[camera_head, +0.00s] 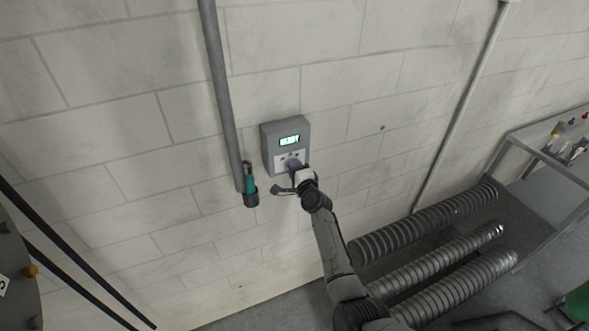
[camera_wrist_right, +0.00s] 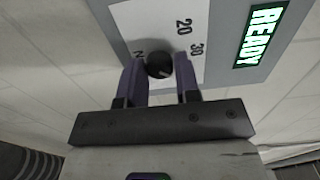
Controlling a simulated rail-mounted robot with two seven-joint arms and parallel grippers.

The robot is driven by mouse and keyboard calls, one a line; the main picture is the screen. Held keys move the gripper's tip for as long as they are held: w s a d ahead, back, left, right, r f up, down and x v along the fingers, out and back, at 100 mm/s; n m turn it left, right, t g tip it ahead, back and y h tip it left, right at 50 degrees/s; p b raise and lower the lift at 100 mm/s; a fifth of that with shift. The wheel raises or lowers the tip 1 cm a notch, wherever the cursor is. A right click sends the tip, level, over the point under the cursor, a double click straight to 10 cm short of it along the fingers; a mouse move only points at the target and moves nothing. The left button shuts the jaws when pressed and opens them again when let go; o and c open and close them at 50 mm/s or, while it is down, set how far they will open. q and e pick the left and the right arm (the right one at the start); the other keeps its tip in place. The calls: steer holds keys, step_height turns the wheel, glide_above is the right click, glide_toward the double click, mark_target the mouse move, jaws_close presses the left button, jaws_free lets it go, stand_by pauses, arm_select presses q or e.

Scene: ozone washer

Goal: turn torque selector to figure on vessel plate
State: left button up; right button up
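The torque selector (camera_wrist_right: 159,65) is a round black knob on the white scale of a grey wall box (camera_head: 269,148). In the right wrist view the figures 20 and 30 show beside it, with part of another mark to its left. The knob's setting is not clear. The box's green display (camera_head: 289,140) reads READY. My right gripper (camera_head: 294,166) is at the box's lower face, its two purple fingers closed in close on both sides of the knob. A white plate (camera_head: 3,285) on a dark vessel is cut off at the left edge; its figure is unclear. My left gripper is out of view.
A teal-handled tool (camera_head: 249,180) stands in a dark holder on the wall, left of my right gripper. A grey pipe (camera_head: 219,80) runs down to it. Ribbed ducts (camera_head: 430,225) lie below right, near a metal table (camera_head: 530,150). The wall around the box is otherwise clear.

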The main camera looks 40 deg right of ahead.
steer(key=o, duration=0.4)
steer(key=v, duration=1.3)
steer(key=shift+s+a, duration=0.15)
steer(key=shift+s, duration=0.2)
